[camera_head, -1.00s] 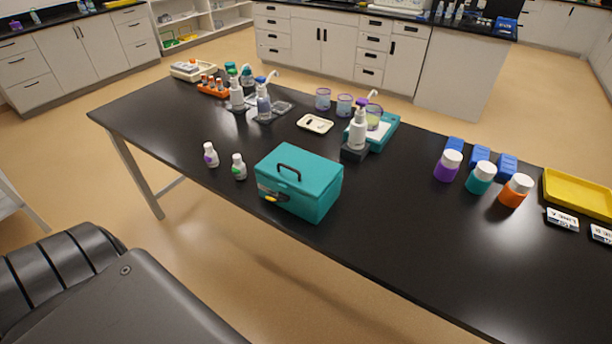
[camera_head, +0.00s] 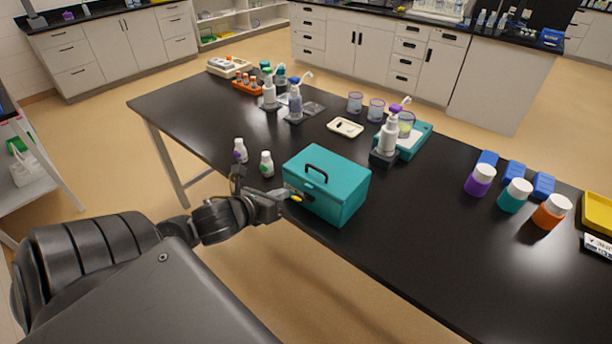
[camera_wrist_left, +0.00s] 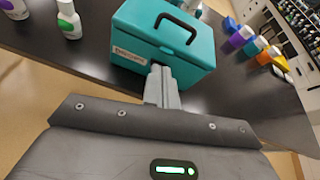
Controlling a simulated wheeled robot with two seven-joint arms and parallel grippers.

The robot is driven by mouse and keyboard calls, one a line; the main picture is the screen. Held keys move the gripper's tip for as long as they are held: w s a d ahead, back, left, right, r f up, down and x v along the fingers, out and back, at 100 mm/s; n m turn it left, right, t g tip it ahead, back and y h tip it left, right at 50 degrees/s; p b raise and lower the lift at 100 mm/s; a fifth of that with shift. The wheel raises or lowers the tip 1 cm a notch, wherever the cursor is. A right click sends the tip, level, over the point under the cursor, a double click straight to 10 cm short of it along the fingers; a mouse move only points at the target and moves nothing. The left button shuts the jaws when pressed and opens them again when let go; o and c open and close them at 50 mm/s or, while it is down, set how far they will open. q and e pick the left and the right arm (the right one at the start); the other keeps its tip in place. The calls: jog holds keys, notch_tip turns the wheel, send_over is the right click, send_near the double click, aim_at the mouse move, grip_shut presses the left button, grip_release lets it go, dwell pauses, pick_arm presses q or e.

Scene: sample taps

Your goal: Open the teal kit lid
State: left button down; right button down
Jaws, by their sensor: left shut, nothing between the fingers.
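The teal kit (camera_head: 326,185) stands near the table's front edge with its lid (camera_head: 327,166) down. My left gripper (camera_head: 286,196) is shut and empty at the kit's front left side. In the left wrist view the shut fingers (camera_wrist_left: 160,70) point at the kit's front face (camera_wrist_left: 130,53), beside a pale label. I cannot tell whether they touch it. My right gripper is not in view.
Two small white bottles, one purple-marked (camera_head: 240,150) and one green-marked (camera_head: 266,164), stand left of the kit, close to my left wrist. A dispenser bottle (camera_head: 389,137) stands behind it. Purple (camera_head: 480,180), teal (camera_head: 515,195) and orange (camera_head: 551,211) jars stand right. The table between is clear.

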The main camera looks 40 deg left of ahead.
aim_at(307, 186)
pick_arm(q)
jog(key=w+m+b, duration=0.1)
jog(key=w+b, duration=0.1)
jog(key=b, duration=0.2)
jog(key=w+m+b, duration=0.2)
jog(key=w+b, duration=0.1)
jog(key=shift+w+t+h+b, duration=0.3)
jog(key=shift+h+b, duration=0.05)
jog(key=shift+h, duration=0.05)
jog(key=p+x, duration=0.1)
jog(key=x, duration=0.2)
jog(key=shift+w+r+p, duration=0.25)
jog(key=shift+w+p, duration=0.1)
jog(key=shift+p, duration=0.05)
jog(key=shift+w+f, duration=0.25)
jog(key=shift+w, duration=0.25)
jog(key=shift+w+d, duration=0.1)
